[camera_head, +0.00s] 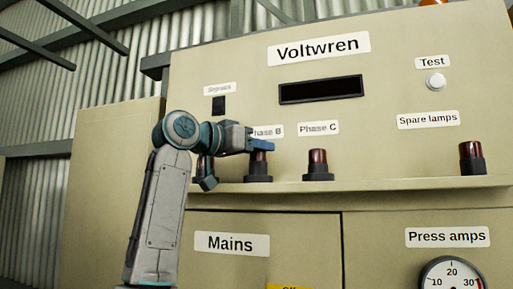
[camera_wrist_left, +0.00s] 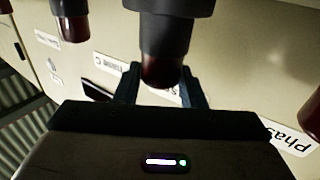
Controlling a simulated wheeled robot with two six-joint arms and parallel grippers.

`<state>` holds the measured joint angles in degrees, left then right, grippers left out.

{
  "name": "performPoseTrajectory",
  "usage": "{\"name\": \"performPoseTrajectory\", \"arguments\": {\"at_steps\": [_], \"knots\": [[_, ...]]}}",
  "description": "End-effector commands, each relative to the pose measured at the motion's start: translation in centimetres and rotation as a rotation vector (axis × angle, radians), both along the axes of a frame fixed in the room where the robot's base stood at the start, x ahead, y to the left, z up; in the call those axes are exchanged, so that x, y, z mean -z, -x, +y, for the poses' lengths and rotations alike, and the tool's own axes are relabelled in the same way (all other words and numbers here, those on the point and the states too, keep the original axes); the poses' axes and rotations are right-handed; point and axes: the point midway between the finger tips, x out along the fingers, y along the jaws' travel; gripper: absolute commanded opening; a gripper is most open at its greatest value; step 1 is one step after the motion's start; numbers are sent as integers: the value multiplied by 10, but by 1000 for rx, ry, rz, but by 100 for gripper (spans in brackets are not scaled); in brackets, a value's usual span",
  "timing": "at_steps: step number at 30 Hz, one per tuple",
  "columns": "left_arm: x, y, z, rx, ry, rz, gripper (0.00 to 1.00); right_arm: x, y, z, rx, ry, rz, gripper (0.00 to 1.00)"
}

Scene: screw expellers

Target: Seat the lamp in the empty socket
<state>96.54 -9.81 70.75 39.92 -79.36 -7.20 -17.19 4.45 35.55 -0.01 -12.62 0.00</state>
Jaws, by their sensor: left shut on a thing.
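A lamp with a dark red dome (camera_head: 258,157) stands on a black base (camera_head: 258,178) on the panel's ledge, below the Phase B label. My left gripper (camera_head: 262,145) reaches in from the left and is shut on this lamp near its top. In the left wrist view the same lamp (camera_wrist_left: 163,70) hangs upside down in the picture between my left fingers (camera_wrist_left: 160,90). The lamp looks upright and in line with its base; I cannot tell how deep it sits. The Phase B label is partly hidden by the gripper. My right gripper is not in view.
A Phase C lamp (camera_head: 318,160) stands to the right, and a partly hidden lamp (camera_head: 207,166) to the left. A lamp (camera_head: 472,152) stands under the Spare lamps label (camera_head: 428,120). The ledge (camera_head: 390,186) is clear between the Phase C and spare lamps.

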Motion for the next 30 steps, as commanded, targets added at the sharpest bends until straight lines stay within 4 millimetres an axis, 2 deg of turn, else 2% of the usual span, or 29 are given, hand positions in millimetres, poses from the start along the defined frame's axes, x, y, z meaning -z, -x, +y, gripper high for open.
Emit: {"name": "performPoseTrajectory", "arguments": {"at_steps": [23, 24, 25, 30], "knots": [[12, 0, 0, 0, 1, -1, 13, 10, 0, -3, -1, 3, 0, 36], [12, 0, 0, 0, 1, -1, 38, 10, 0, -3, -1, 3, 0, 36], [11, 0, 0, 0, 1, -1, 44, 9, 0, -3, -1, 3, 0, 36], [11, 0, 0, 0, 0, 0, 46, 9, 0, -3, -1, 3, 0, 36]]}}
